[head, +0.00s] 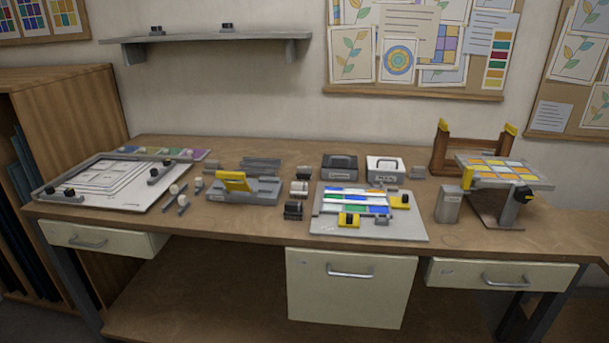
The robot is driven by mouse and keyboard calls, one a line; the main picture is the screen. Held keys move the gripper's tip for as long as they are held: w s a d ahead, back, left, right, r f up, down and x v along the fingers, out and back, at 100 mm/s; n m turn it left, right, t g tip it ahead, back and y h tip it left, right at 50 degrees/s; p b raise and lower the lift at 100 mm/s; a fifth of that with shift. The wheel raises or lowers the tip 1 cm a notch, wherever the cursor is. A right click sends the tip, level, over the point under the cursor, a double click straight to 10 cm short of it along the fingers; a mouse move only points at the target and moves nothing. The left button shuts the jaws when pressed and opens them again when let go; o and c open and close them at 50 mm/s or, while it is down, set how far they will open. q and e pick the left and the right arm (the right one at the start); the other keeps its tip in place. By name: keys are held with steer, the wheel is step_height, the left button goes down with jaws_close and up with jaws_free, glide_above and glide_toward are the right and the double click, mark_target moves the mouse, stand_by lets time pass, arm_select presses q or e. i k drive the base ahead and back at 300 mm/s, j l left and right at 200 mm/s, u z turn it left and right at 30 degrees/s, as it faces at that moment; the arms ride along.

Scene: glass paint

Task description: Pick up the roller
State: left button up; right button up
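No roller can be told for certain at this size. In the middle of the workbench stand a small dark, rounded piece (293,210) and a small pale, rounded piece (299,188) behind it; either may be a roller. Left of them, small grey tools with round pale ends (174,190) lie beside the white board. Neither of my grippers is in view.
A white board (130,195) lies at the left of the wooden bench (240,229). A grey fixture with a yellow part (235,182), a panel of coloured tiles (330,222), two boxes (340,167) and a raised tile stand (500,172) crowd the top. Drawers are below.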

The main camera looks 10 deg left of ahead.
mark_target(303, 173)
steer(key=i+j+z, duration=0.7)
steer(key=j, duration=0.25)
